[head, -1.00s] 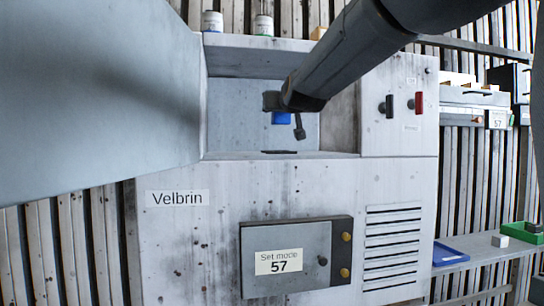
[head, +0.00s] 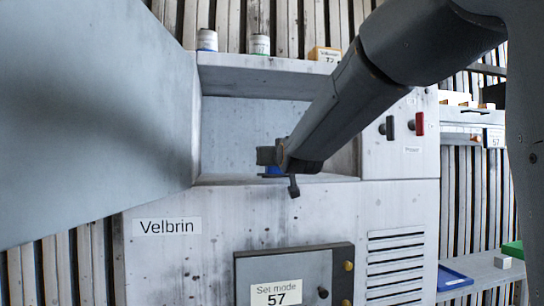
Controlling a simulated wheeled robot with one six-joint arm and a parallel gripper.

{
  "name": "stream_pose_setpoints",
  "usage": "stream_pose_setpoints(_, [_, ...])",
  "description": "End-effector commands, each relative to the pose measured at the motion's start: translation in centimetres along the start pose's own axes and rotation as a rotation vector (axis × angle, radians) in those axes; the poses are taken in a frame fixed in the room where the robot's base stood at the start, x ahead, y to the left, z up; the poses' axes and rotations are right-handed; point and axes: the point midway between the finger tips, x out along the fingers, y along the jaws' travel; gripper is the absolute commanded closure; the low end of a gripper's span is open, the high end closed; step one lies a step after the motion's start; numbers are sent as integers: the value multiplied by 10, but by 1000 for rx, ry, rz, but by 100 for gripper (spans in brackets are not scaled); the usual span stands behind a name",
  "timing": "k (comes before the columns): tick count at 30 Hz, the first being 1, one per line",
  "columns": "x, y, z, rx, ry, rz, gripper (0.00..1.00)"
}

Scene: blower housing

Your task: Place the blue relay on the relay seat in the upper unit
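The upper unit (head: 225,130) is an open recess in the grey Velbrin cabinet, with a pale back wall. My gripper (head: 280,170) is in front of the recess, close to its lower front edge. Its two dark finger parts show on either side of a small blue patch. That patch is the blue relay (head: 275,171), mostly hidden behind my gripper and arm. The relay has moved together with the gripper, so it appears held. The relay seat cannot be made out; my arm covers the right part of the recess.
A large grey door panel (head: 90,110) stands open at the left. Black and red switches (head: 419,123) are right of the recess. Two small jars (head: 207,40) and a box (head: 325,54) stand on top. A blue tray (head: 452,278) lies on the right shelf (head: 490,267).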

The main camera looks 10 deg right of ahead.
Motion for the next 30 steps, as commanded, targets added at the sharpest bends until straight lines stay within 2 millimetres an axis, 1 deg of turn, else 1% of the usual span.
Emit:
stream_pose_setpoints(13, [0, 0, 7, 0, 2, -1, 86])
stream_pose_setpoints(14, [0, 0, 7, 0, 1, -1, 56])
stream_pose_setpoints(16, [0, 0, 6, 0, 1, -1, 44])
stream_pose_setpoints(17, [0, 0, 6, 0, 1, -1, 42])
stream_pose_setpoints(25, [0, 0, 6, 0, 1, -1, 42])
stream_pose_setpoints(29, [0, 0, 1, 0, 1, -1, 42])
stream_pose_setpoints(30, [-5, 0, 2, 0, 2, -1, 42])
